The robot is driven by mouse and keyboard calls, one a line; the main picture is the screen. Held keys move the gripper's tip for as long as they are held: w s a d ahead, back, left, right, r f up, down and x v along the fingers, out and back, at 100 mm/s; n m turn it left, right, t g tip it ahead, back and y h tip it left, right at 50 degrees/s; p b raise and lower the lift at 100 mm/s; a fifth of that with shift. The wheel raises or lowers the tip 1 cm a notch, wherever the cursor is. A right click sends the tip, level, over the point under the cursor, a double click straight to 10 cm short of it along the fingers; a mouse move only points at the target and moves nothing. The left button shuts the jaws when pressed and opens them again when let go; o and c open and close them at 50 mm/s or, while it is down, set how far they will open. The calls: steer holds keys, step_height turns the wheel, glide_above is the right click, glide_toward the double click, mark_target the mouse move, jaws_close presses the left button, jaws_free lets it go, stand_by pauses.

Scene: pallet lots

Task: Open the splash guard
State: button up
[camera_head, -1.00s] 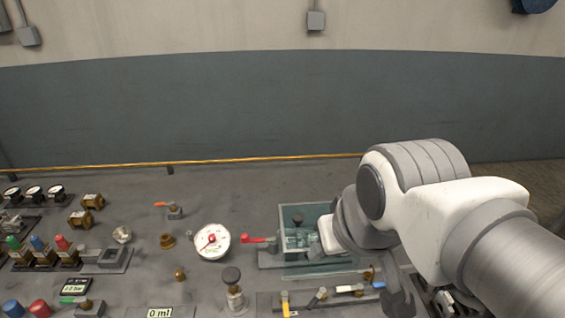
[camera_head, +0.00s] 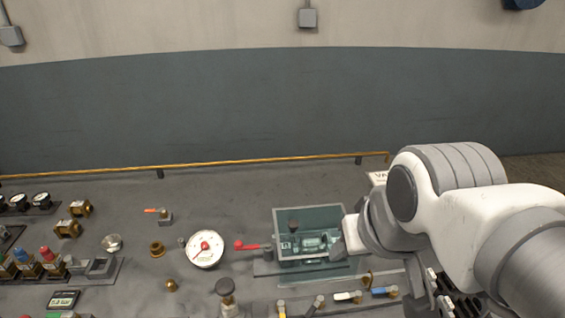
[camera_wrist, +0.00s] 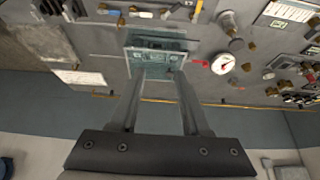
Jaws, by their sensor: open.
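The splash guard (camera_head: 308,215) is a clear, teal-tinted box-like cover on the grey bench, right of the round white gauge. Metal fittings show through it, and a red lever handle (camera_head: 246,245) sticks out at its left. In the wrist view the splash guard (camera_wrist: 157,43) lies just beyond my fingertips. My gripper (camera_wrist: 160,68) is open, its two fingers apart with nothing between them. I cannot tell whether the fingers touch the guard.
The white gauge (camera_head: 205,249) stands left of the guard. Several small valves with coloured handles (camera_head: 348,296) line the front of the bench. A yellow rail (camera_head: 220,164) runs along the back. Bare bench lies behind the guard.

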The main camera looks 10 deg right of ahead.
steer(key=shift+o, duration=1.6)
steer(key=shift+w+r, duration=0.2)
steer(key=shift+w, duration=0.05)
steer(key=w+a+r+n+g+p, duration=0.2)
steer(key=w+r+n+g, duration=0.15)
steer(key=w, duration=0.75)
steer(key=n+g+p, duration=0.2)
steer(key=n, duration=0.4)
glide_above(293, 222)
step_height(293, 222, down, 4)
steer(key=shift+m, duration=0.25)
step_height(293, 222, down, 18)
steer(key=shift+s+r+b, duration=0.1)
steer(key=shift+r+b, duration=0.05)
steer(key=shift+b, duration=0.4)
jaws_close()
